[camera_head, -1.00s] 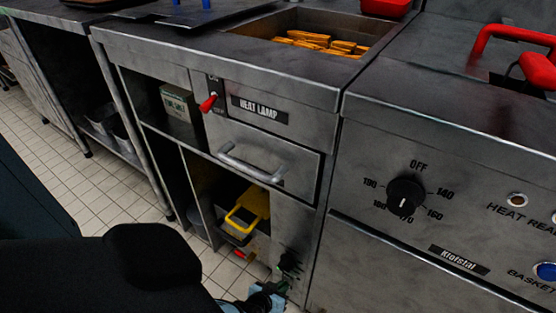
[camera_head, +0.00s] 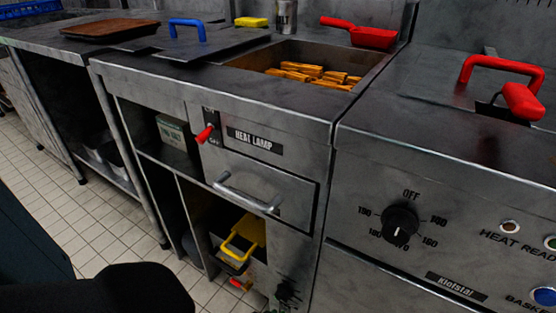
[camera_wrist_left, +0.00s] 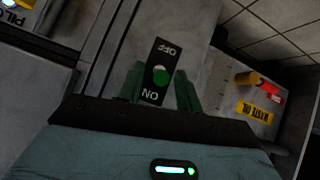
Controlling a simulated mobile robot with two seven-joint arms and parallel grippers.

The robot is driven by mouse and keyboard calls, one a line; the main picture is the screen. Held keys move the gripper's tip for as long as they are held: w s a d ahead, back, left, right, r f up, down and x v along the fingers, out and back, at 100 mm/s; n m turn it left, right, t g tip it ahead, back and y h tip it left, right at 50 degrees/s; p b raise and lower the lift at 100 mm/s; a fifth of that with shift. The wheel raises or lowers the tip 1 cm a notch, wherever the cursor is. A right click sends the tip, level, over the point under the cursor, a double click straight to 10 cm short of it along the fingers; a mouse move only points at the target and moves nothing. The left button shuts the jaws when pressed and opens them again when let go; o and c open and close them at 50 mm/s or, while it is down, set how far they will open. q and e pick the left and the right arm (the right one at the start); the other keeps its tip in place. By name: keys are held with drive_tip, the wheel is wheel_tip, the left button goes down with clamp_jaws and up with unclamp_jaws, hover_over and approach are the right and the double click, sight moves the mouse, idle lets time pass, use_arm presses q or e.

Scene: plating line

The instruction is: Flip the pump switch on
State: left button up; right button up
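I cannot tell which way the switch leans. My left gripper (camera_wrist_left: 158,88) is open, with one green finger on each side of the plate. I cannot tell whether the fingers touch the switch. No word "pump" is readable near it. In the head view the left gripper cannot be made out; a dark knob-like shape (camera_head: 286,292) shows low on the cabinet. My right gripper is not in view.
The heat lamp switch (camera_head: 205,134) has a red lever on the cabinet front. A drawer handle (camera_head: 246,196) sticks out below it. A yellow-handled container (camera_head: 240,243) stands in the lower bay.

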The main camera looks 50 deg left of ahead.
use_arm(q)
drive_tip(key=p+v, duration=0.4)
drive_tip(key=v, duration=0.3)
drive_tip(key=shift+s+r+p, duration=0.25)
drive_tip(key=shift+s+p, duration=0.1)
drive_tip(key=shift+p, duration=0.05)
